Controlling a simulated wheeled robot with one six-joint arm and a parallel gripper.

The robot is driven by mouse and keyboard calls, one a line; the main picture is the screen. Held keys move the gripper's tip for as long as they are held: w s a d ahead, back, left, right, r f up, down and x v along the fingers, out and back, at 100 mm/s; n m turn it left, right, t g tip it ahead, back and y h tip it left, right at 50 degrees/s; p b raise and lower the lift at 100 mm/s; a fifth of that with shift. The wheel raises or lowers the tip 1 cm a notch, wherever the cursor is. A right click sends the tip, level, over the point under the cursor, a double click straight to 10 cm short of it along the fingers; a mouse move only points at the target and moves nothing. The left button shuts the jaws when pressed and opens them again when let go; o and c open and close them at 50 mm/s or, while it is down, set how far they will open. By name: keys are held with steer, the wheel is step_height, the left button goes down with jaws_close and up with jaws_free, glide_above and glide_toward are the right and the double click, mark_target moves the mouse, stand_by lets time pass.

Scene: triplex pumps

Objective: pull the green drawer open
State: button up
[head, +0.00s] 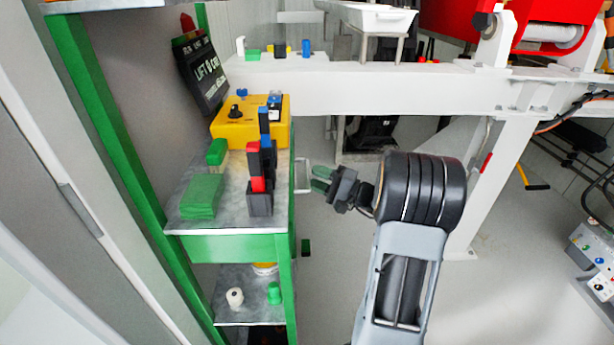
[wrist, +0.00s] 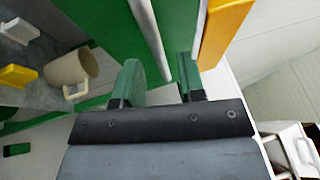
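The green drawer's front (wrist: 176,25) fills the upper middle of the wrist view; in the head view it is seen nearly edge-on. Its pale bar handle (head: 303,176) sticks out from the right side of the green bench in the head view. The handle bar (wrist: 150,38) runs down towards the gap between my fingertips in the wrist view. My gripper (head: 321,179) is open, with green finger pads, just right of the handle. In the wrist view both fingers (wrist: 160,82) stand apart with nothing clamped. I cannot tell whether the bar's end is between them.
A lower shelf (head: 250,310) holds small items. A beige mug (wrist: 70,70) shows in the wrist view. A white beam (head: 400,90) crosses behind.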

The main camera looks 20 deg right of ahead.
mark_target(308, 173)
steer(key=shift+x, duration=1.55)
jaws_close()
